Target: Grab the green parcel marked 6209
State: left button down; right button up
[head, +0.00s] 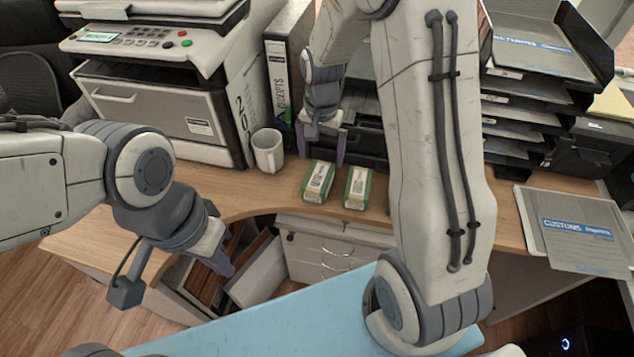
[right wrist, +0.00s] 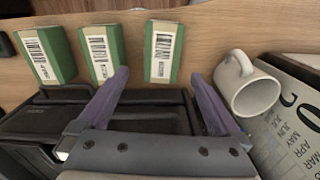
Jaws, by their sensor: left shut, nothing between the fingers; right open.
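Three green parcels with white labels lie in a row in the right wrist view: one at left (right wrist: 45,55), one in the middle (right wrist: 102,52), one at right (right wrist: 162,50). Their printed numbers are too small to read. In the head view two show on the desk, a left one (head: 318,182) and a right one (head: 357,188); my right arm hides the third. My right gripper (head: 321,153) is open and empty behind the left one; in its wrist view the fingers (right wrist: 160,74) point towards the right-hand parcel. My left gripper (head: 222,262) is shut and empty, low by the desk's front edge.
A white mug (head: 268,151) stands left of the parcels, beside a printer (head: 160,85) and a binder (head: 289,60). Black trays (head: 520,105) and a customs folder (head: 575,228) are at right. Drawers (head: 325,250) sit below the desk.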

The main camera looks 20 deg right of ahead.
aim_at(318, 176)
jog(key=f, duration=0.9)
jog(key=shift+s+a, duration=0.15)
jog(key=shift+a, duration=0.15)
jog(key=shift+r, duration=0.1)
jog(key=c, duration=1.5)
jog(key=shift+r, duration=0.1)
